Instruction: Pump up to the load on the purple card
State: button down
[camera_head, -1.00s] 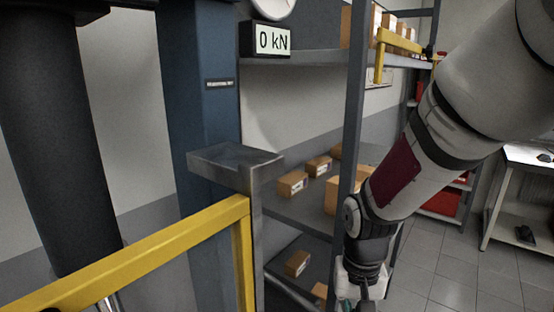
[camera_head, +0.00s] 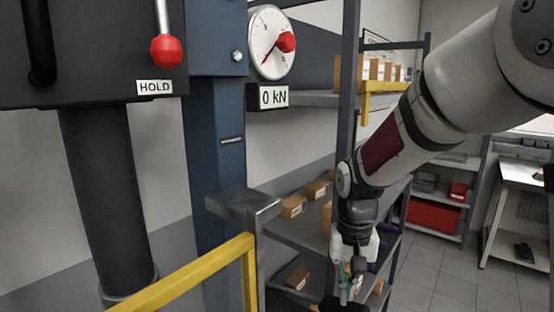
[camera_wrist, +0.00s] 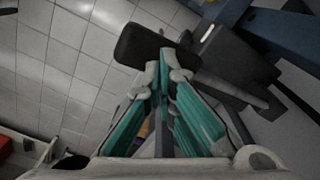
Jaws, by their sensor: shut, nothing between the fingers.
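The press readout (camera_head: 273,97) shows 0 kN in the head view. Above it is a round white dial gauge (camera_head: 266,58) with a red piece (camera_head: 285,42) over its face. A lever with a red ball (camera_head: 166,51) hangs beside a HOLD label (camera_head: 155,87). My gripper (camera_head: 346,296) is low in the head view; the wrist view shows its teal fingers shut and empty (camera_wrist: 165,65). A black grip (camera_wrist: 150,45) lies just beyond the fingertips; I cannot tell whether they touch. I cannot make out a purple card.
A yellow rail (camera_head: 195,276) and a grey metal ledge (camera_head: 243,203) stand in front of the blue press column (camera_head: 216,150). Shelves with cardboard boxes (camera_head: 293,207) are behind my arm. Open tiled floor (camera_head: 425,265) lies to the right.

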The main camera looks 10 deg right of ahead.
dwell(0.4)
jog(key=shift+w+f, duration=0.1)
jog(key=shift+f, duration=1.2)
jog(key=shift+f+b, duration=2.25)
jog(key=shift+f, duration=4.75)
notch_tip(320, 180, up, 17)
jog(key=p, duration=0.6)
jog(key=shift+f+p, duration=0.2)
jog(key=shift+p, duration=0.15)
